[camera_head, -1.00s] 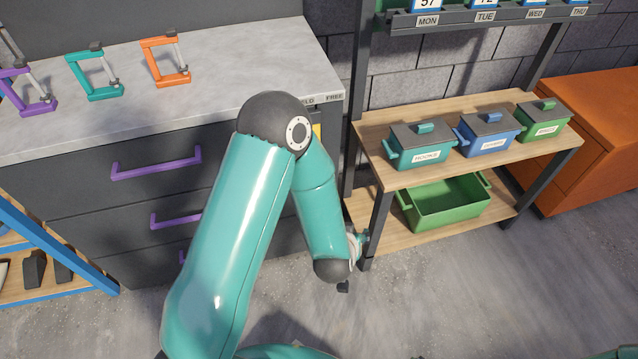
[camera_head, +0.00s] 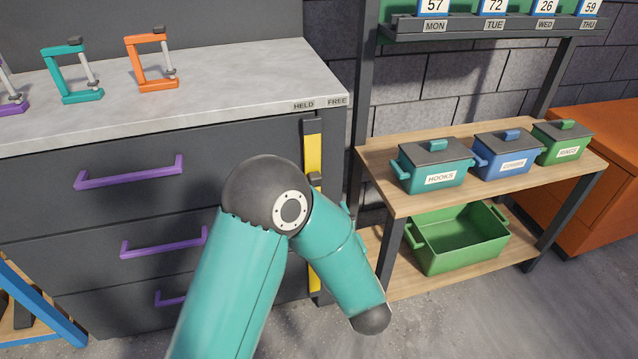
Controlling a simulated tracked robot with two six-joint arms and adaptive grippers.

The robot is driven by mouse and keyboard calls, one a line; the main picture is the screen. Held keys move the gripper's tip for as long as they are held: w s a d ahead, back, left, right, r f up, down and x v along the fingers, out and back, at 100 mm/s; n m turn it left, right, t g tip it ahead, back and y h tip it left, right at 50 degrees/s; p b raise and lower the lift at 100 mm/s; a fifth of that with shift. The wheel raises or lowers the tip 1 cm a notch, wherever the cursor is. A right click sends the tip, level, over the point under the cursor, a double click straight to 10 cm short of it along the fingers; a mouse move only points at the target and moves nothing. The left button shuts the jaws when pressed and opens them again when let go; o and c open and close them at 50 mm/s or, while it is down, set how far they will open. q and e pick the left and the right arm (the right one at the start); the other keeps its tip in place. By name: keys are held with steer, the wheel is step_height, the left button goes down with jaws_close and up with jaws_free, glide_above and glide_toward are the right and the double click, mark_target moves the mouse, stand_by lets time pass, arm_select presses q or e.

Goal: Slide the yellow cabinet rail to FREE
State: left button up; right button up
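The yellow cabinet rail (camera_head: 313,154) is an upright yellow strip with dark fittings at the right end of the dark cabinet front. It stands below the HELD label (camera_head: 303,105), left of the FREE label (camera_head: 337,101). My teal arm hides part of its middle; a lower yellow piece (camera_head: 313,275) shows beneath. The arm comes up from the bottom and bends at a dark elbow in front of the cabinet. Its forearm points down and right. No gripper fingers of either arm show.
The grey cabinet (camera_head: 60,225) has purple drawer handles (camera_head: 130,173). Clamps, one orange (camera_head: 152,85), stand on its top (camera_head: 220,85). A wooden shelf (camera_head: 400,205) to the right holds lidded boxes and an open green bin (camera_head: 460,262). An orange cabinet (camera_head: 590,215) stands far right.

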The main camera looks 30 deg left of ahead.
arm_select(q)
steer(key=x, duration=1.2)
steer(key=shift+w+b, duration=0.1)
steer(key=shift+b, duration=0.3)
jaws_close()
